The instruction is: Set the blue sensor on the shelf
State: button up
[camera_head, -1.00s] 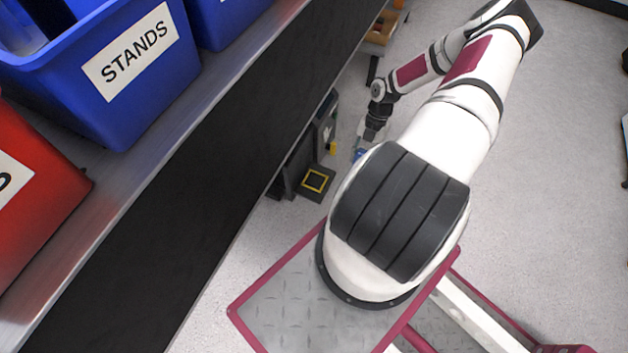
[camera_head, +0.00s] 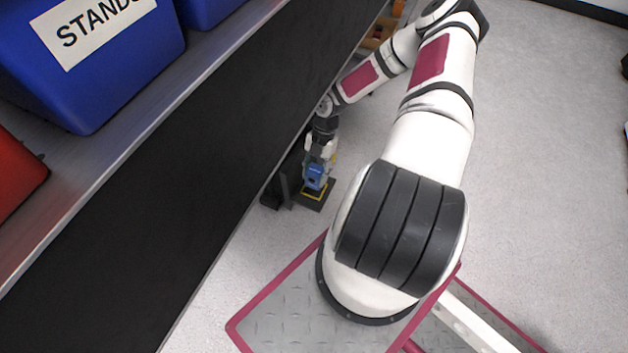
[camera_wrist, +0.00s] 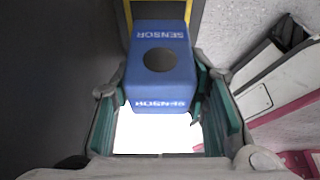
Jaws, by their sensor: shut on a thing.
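The blue sensor (camera_head: 315,177) is a blue block, held in my gripper (camera_head: 319,160) low beside the black bench front. The wrist view shows the sensor (camera_wrist: 160,58) between my two fingers, with SENSOR lettering and a dark round spot. The shelf appears to be the low dark ledge (camera_head: 309,203) with a yellow square outline. The sensor covers part of the outline in the head view. A yellow edge (camera_wrist: 187,10) shows behind the sensor in the wrist view. Whether the sensor touches the ledge I cannot tell.
The black bench front (camera_head: 190,190) runs close along the left of my arm. Blue bins (camera_head: 110,85) and a red bin (camera_head: 15,175) stand on the bench. An orange-brown box (camera_head: 378,38) is farther back. Open grey floor (camera_head: 550,150) lies to the right.

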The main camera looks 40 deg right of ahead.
aim_at(317, 165)
jog(key=shift+w+a+f+b, duration=0.15)
jog(key=shift+f+b, duration=0.8)
jog(key=shift+f, duration=0.8)
jog(key=shift+f, duration=0.2)
jog(key=o, duration=1.1)
jog(key=shift+c, duration=0.2)
jog(key=shift+r, duration=0.1)
jog(key=shift+p+v, duration=1.55)
jog(key=shift+v, duration=2.25)
